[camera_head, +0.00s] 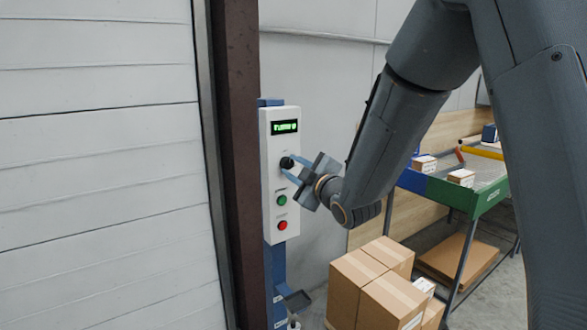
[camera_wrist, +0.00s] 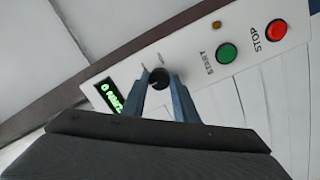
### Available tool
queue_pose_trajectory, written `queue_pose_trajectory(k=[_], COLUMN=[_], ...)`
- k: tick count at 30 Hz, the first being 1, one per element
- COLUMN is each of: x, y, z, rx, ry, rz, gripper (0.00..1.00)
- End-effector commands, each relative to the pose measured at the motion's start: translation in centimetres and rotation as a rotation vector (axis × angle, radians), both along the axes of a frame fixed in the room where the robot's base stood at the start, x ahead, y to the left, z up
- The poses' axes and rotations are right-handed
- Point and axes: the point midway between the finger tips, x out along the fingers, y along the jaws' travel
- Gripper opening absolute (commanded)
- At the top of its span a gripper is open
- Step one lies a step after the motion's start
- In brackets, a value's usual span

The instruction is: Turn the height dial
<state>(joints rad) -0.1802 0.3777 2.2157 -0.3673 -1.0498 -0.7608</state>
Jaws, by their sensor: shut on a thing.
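The height dial (camera_head: 287,162) is a black round knob on the upper part of a white control panel (camera_head: 268,190), below a green-lit display (camera_head: 284,127). My gripper (camera_head: 289,168) reaches in from the right and its blue fingers are shut on the dial. In the wrist view the dial (camera_wrist: 158,78) sits between the two fingertips (camera_wrist: 160,84), with its top still showing. The display (camera_wrist: 111,97) lies beside it there, its text too small to read surely. Part of the dial is hidden by the fingers.
Below the dial are a green START button (camera_wrist: 227,53) and a red STOP button (camera_wrist: 276,31). A brown post (camera_head: 238,170) and a pale panelled door (camera_head: 100,170) stand left. Stacked cartons (camera_head: 372,285) and a conveyor table (camera_head: 465,195) stand right.

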Motion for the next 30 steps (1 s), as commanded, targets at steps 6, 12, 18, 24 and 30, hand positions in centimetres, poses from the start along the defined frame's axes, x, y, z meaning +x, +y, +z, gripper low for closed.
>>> queue_pose_trajectory(k=[6,12,18,24,30], x=[-0.01,-0.01,-0.03,-0.03,-0.01], y=[0.02,0.02,0.03,0.03,0.01], z=[0.03,0.05,0.13,0.24,0.29], rx=[0.09,0.228,0.387,0.544,0.702], ry=[0.059,0.154,0.261,0.366,0.474], rz=[0.0,0.001,0.0,0.0,0.0], gripper=[0.04,0.04,0.04,0.04,0.04])
